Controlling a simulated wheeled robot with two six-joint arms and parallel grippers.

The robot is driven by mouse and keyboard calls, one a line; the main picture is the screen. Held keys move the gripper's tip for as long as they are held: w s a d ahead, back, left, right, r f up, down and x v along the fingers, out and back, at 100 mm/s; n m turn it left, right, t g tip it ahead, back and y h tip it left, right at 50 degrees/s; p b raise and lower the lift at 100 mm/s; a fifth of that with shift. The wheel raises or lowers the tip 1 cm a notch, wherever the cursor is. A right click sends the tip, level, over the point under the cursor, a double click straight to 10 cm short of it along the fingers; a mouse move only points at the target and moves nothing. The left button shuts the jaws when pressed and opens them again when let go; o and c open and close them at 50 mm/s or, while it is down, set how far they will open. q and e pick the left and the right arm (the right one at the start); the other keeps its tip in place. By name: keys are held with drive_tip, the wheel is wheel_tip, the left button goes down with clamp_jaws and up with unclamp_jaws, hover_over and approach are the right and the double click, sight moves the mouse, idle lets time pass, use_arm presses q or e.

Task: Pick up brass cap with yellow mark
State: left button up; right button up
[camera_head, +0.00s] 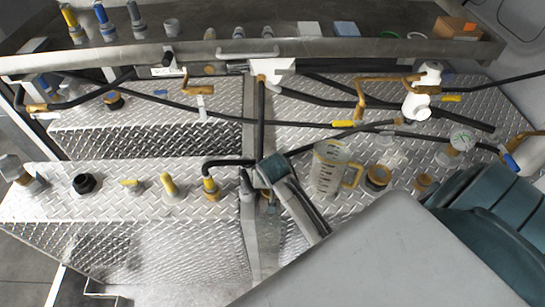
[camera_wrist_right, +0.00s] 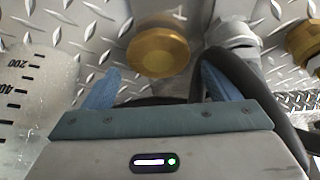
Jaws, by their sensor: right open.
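A round brass cap (camera_wrist_right: 158,50) is at the top middle of the right wrist view, on the diamond plate. I cannot make out a yellow mark on it. My right gripper (camera_wrist_right: 162,87) is open, with one blue finger on each side and the cap ahead of the gap, apart from both fingers. In the head view, a dark cap with a brass-coloured ring (camera_head: 376,178) stands beside the measuring jug (camera_head: 328,168), and a smaller brass piece (camera_head: 423,182) is to its right. The right fingertips are hidden in the head view. My left gripper is not in view.
A grey fitting (camera_wrist_right: 232,38) and a black hose (camera_wrist_right: 262,85) are close to the right finger. Another brass part (camera_wrist_right: 304,38) is at the far right. The clear jug (camera_wrist_right: 35,95) is at the left. Several hoses cross the plates in the head view.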

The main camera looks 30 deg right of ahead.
drive_tip(key=shift+p+x, duration=0.6)
drive_tip(key=shift+x, duration=1.3)
drive_tip(key=shift+c, duration=0.2)
drive_tip(key=c, duration=0.8)
drive_tip(key=shift+o, duration=0.2)
drive_tip(key=shift+r, duration=0.1)
